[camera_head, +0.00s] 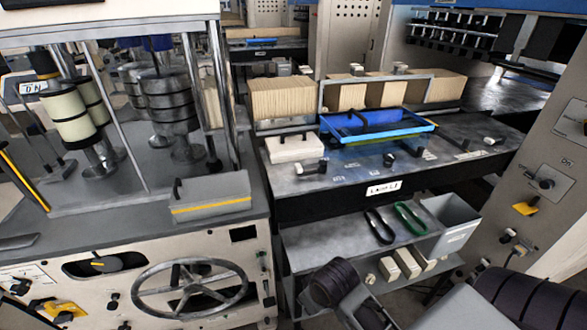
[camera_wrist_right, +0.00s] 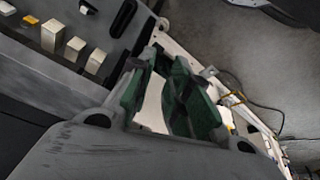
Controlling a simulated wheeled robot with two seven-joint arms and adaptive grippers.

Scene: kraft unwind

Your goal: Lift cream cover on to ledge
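The cream cover (camera_head: 295,148) is a flat cream block with a black handle on top. It sits at the left end of the grey bench top, in front of a row of tan card stacks. No gripper is near it. My right gripper (camera_wrist_right: 165,72) shows in the right wrist view with green-padded fingers apart and a gap between them; it holds nothing that I can make out. It is low, near the lower shelf with cream blocks. In the head view its fingers cannot be made out clearly. My left gripper is not in view. Which surface is the ledge is unclear.
A blue tray (camera_head: 378,124) lies right of the cover. A grey block with a yellow stripe (camera_head: 210,196) sits on the left machine, above a handwheel (camera_head: 190,287). Black and green loops (camera_head: 410,218) and a grey bin (camera_head: 452,222) are on the shelf below. The bench front is mostly clear.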

